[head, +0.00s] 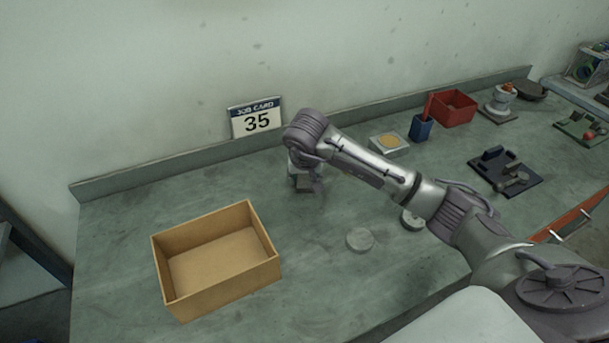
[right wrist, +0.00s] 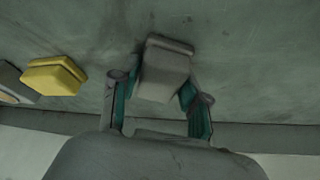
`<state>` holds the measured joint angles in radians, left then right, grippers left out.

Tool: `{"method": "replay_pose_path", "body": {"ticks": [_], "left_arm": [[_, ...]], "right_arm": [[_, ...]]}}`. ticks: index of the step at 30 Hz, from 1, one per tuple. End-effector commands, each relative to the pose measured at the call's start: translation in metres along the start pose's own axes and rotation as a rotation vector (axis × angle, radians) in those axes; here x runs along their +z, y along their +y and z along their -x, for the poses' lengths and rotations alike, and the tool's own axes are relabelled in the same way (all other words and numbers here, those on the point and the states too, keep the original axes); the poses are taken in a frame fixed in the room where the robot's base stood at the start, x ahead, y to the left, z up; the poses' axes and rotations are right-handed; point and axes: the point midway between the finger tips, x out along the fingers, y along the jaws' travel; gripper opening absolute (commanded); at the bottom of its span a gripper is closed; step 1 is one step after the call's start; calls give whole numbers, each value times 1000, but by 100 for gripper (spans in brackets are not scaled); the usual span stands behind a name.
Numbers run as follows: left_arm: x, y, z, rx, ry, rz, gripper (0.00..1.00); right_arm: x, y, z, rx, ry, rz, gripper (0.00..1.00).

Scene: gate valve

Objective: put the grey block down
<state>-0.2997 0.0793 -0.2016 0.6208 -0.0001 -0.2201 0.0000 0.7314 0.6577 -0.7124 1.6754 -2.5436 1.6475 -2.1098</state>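The grey block (right wrist: 165,68) sits between the two fingers of my right gripper (right wrist: 160,95) in the right wrist view. The teal finger pads lie against its sides, so the gripper looks shut on it. In the head view my right gripper (head: 304,172) points down over the green-grey bench (head: 310,215), near the back edge. The block (head: 304,185) shows small under it, partly hidden by the fingers. I cannot tell whether the block touches the bench. My left gripper is not in view.
An open cardboard box (head: 210,290) stands to the left front. Grey discs (head: 360,239) lie right of the gripper. A red bin (head: 453,108) and blue cup (head: 421,128) stand farther right. Bare bench lies around the block.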

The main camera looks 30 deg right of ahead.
Motion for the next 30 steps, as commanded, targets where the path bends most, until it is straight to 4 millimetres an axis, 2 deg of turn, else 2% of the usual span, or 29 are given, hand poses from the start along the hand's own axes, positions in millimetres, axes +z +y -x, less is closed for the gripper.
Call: {"method": "replay_pose_path", "body": {"ticks": [1,4,5,13,17,20,30], "left_arm": [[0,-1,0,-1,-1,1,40],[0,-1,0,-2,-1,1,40],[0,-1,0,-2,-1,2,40],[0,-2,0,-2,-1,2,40],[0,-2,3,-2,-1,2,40],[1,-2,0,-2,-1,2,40],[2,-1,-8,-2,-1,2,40]], "right_arm": [[0,0,0,0,0,0,52],[0,0,0,0,0,0,69],[0,0,0,0,0,0,70],[0,0,1,-1,0,0,70],[-2,-1,7,-3,2,0,70],[-3,-1,22,-4,4,0,70],[-2,0,94,-2,5,1,70]]}}
